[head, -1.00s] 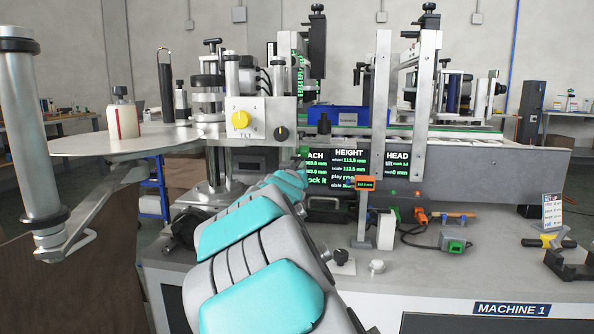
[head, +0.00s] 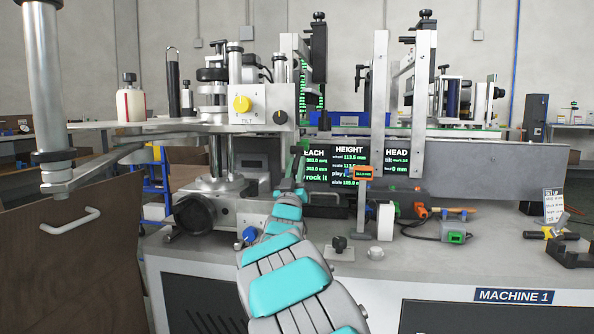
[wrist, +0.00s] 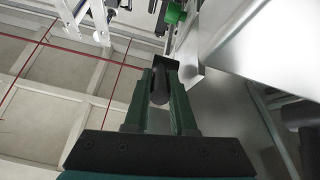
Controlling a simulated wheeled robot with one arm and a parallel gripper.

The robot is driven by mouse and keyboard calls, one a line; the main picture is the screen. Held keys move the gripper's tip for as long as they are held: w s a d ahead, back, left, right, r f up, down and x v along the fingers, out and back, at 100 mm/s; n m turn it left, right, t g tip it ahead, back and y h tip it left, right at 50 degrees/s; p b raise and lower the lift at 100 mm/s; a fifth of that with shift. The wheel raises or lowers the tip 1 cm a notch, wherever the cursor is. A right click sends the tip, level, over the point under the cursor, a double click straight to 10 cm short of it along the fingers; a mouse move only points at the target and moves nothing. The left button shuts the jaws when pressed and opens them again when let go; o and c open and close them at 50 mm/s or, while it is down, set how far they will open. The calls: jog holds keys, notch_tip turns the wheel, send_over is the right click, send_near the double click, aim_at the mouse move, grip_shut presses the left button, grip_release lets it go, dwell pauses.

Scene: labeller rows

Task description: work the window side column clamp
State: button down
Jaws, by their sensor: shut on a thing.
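My gripper (head: 293,163) reaches up to the machine, just under the right end of the tilt box (head: 262,104). In the wrist view its two dark green fingers (wrist: 163,76) are closed on a dark, round-ended handle (wrist: 160,95). It looks like the column clamp's handle, but which side's clamp it is cannot be told. In the head view that handle is too small or hidden to make out. Steel columns (head: 235,152) stand left of my gripper, below the tilt box with its yellow knob (head: 240,104).
A readout screen (head: 343,168) is just right of my gripper. Two metal uprights (head: 379,95) stand farther right. A blue knob (head: 249,235) is left of my arm. A white block (head: 386,222) and a cabled box (head: 456,237) are on the bench top (head: 430,262). A round plate (head: 95,124) juts out left.

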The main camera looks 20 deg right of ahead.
jog(key=shift+w+f+t, duration=0.1)
jog(key=shift+f+t, duration=0.15)
jog(key=shift+t, duration=0.05)
dwell(0.4)
jog(key=c, duration=0.8)
grip_release()
jog(key=shift+o, duration=0.2)
jog(key=v, duration=0.7)
jog(key=shift+f, duration=0.3)
jog(key=shift+a, duration=0.15)
